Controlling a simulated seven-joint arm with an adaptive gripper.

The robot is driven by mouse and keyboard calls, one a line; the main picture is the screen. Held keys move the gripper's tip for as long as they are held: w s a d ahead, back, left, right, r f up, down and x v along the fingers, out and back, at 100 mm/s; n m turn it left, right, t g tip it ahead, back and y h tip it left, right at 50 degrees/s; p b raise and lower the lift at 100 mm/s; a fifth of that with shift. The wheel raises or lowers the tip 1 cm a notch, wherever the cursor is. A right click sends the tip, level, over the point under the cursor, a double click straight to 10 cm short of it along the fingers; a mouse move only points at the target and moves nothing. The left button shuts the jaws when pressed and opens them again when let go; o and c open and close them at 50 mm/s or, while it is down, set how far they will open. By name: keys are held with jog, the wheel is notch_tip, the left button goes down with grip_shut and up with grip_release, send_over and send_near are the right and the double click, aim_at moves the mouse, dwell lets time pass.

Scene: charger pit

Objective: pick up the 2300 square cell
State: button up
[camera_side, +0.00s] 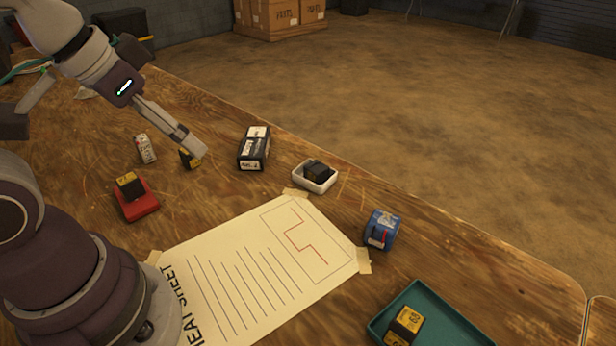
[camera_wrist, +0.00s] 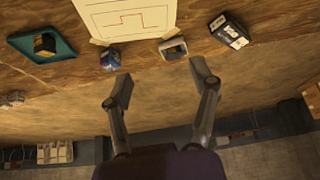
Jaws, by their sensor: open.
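Several black-and-yellow square cells are in the side view, and I cannot read 2300 on any of them. Another cell (camera_side: 130,184) sits on the red charger (camera_side: 140,208). A dark cell (camera_side: 316,170) lies in the white tray (camera_side: 301,178), and one cell (camera_side: 405,324) is in the teal tray (camera_side: 447,308). The teal tray (camera_wrist: 27,52) and white tray (camera_wrist: 181,55) also show in the wrist view. My gripper (camera_side: 196,148) is open, with nothing between its fingers in the wrist view (camera_wrist: 155,88).
A black box-like pack (camera_side: 254,148) stands right of my gripper. A small white-and-red item (camera_side: 145,148) stands to its left. A blue item (camera_side: 381,230) sits beyond the taped paper sheet (camera_side: 250,270). Bare wood lies between these things.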

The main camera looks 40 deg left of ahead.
jog(key=shift+o, duration=0.3)
jog(key=n+g+y, duration=0.4)
jog(key=n+g, duration=0.1)
jog(key=n, duration=1.1)
send_over(141, 139)
jog(key=d, duration=0.4)
notch_tip(141, 139, down, 8)
jog(key=x, duration=1.1)
jog(key=shift+s+a, duration=0.1)
jog(key=shift+s, duration=0.2)
jog(key=shift+r+y, duration=0.1)
jog(key=shift+y, duration=0.2)
grip_shut()
